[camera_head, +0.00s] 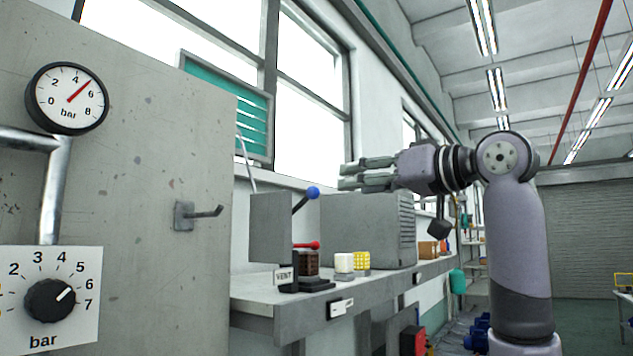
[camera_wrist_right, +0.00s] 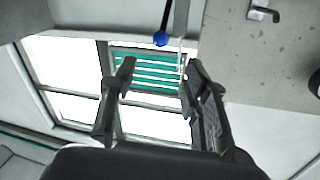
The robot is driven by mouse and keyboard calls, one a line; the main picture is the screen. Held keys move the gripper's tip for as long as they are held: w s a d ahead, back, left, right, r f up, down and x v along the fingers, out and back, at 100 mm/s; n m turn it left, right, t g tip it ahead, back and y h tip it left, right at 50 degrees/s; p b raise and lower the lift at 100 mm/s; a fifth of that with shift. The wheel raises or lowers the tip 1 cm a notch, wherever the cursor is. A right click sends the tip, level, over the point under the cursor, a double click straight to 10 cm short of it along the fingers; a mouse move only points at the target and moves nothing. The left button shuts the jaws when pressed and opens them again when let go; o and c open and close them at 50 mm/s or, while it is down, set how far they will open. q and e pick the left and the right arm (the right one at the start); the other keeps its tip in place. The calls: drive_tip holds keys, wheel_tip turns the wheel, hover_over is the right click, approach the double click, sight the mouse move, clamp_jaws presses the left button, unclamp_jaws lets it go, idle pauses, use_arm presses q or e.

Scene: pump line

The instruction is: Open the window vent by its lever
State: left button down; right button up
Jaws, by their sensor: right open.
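The window vent (camera_head: 225,108) is a teal slatted panel in a grey frame, set in the window on the left; it also shows in the right wrist view (camera_wrist_right: 146,68). I cannot tell how far its slats are open. A dark lever with a blue ball knob (camera_head: 313,192) slants up and right from a grey box (camera_head: 270,228) on the bench. In the right wrist view the blue knob (camera_wrist_right: 160,39) lies beyond the fingertips. My right gripper (camera_head: 348,174) is open and empty, above and right of the knob, apart from it. My left gripper is out of view.
A grey panel with a hook (camera_head: 205,212) fills the left.

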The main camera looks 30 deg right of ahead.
sight(318, 190)
drive_tip(key=w, duration=0.3)
drive_tip(key=w+a+p, duration=0.1)
drive_tip(key=w, duration=0.2)
drive_tip(key=shift+a+f, duration=0.1)
drive_tip(key=shift+a, duration=0.05)
drive_tip(key=w+p, duration=0.1)
drive_tip(key=w, duration=0.2)
drive_tip(key=w+p, duration=0.1)
drive_tip(key=shift+w+a+p, duration=0.15)
drive_tip(key=shift+a+p, duration=0.15)
drive_tip(key=shift+a, duration=0.05)
drive_tip(key=shift+w+a, duration=0.1)
drive_tip(key=shift+w, duration=0.3)
drive_tip(key=shift+w+a+f+p, duration=0.15)
drive_tip(key=shift+w+p, duration=0.2)
drive_tip(key=shift+w, duration=0.3)
drive_tip(key=shift+s, duration=0.1)
drive_tip(key=shift+c, duration=0.9)
drive_tip(key=c, duration=0.4)
clamp_jaws()
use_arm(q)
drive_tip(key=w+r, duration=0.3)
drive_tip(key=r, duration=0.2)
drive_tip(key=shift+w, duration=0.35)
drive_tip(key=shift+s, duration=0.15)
